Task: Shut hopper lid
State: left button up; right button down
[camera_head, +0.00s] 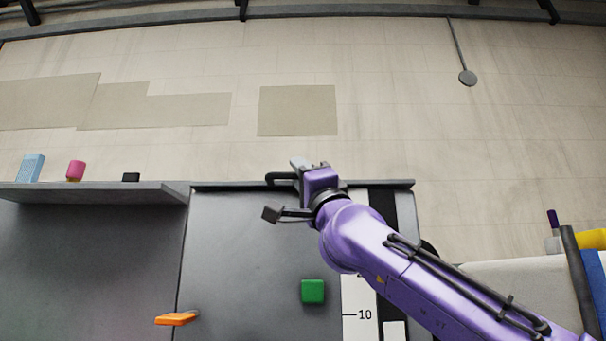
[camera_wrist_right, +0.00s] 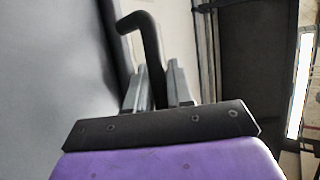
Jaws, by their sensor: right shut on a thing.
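A dark grey panel (camera_head: 250,240), seemingly the hopper lid or the top it belongs to, lies in the middle of the head view. A black bar handle (camera_head: 279,177) stands out at its far edge. My right gripper (camera_head: 303,167) reaches over the panel to this edge. In the right wrist view the handle (camera_wrist_right: 152,45) runs between the two fingers of my right gripper (camera_wrist_right: 158,85), which are shut on it. The panel's grey face (camera_wrist_right: 60,60) fills the left of that view. I cannot tell how far the lid is open. My left gripper is out of view.
A green block (camera_head: 312,291) and an orange lever-like piece (camera_head: 177,318) are near the front. A raised grey shelf (camera_head: 100,193) at left bears a pink item (camera_head: 76,169), a light-blue block (camera_head: 31,168) and a black piece (camera_head: 131,177). Open floor lies beyond.

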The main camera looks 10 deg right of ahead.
jog(key=shift+a, duration=0.15)
jog(key=c, duration=1.1)
grip_release()
jog(key=shift+s+a, duration=0.1)
jog(key=shift+a, duration=0.1)
jog(key=shift+s+d+f, duration=0.1)
jog(key=shift+d+f, duration=0.1)
jog(key=shift+d, duration=0.05)
jog(key=b+v, duration=0.4)
jog(key=v, duration=0.6)
jog(key=shift+b, duration=0.4)
